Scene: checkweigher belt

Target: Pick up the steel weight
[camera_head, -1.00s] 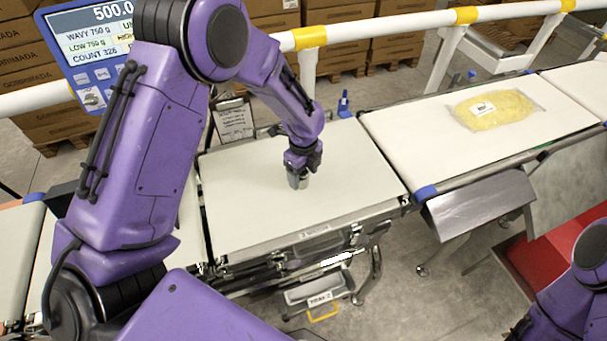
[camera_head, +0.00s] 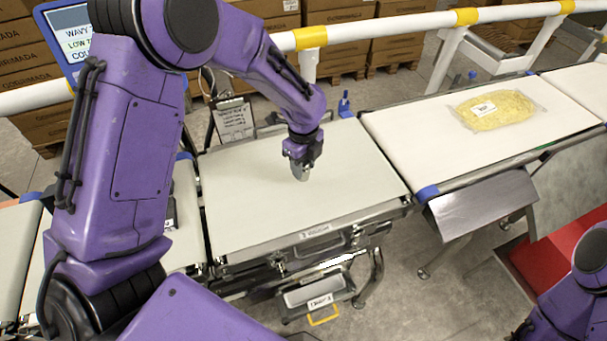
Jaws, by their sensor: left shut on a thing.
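The steel weight (camera_head: 301,173) is a small grey metal cylinder over the middle belt section (camera_head: 245,215) in the head view. My left gripper (camera_head: 301,164) is shut on it from above, and its dark fingers hide the upper part. The weight appears upright. It looks lifted a little off the white belt, though the gap is hard to judge. My right arm shows at the lower right edge, but its gripper is out of view.
A bag of yellow food (camera_head: 496,109) lies on the right belt (camera_head: 400,135). A display (camera_head: 70,35) stands at the upper left, partly behind my arm. A white and yellow rail (camera_head: 375,28) runs across the back. A clipboard (camera_head: 234,121) hangs behind the middle belt.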

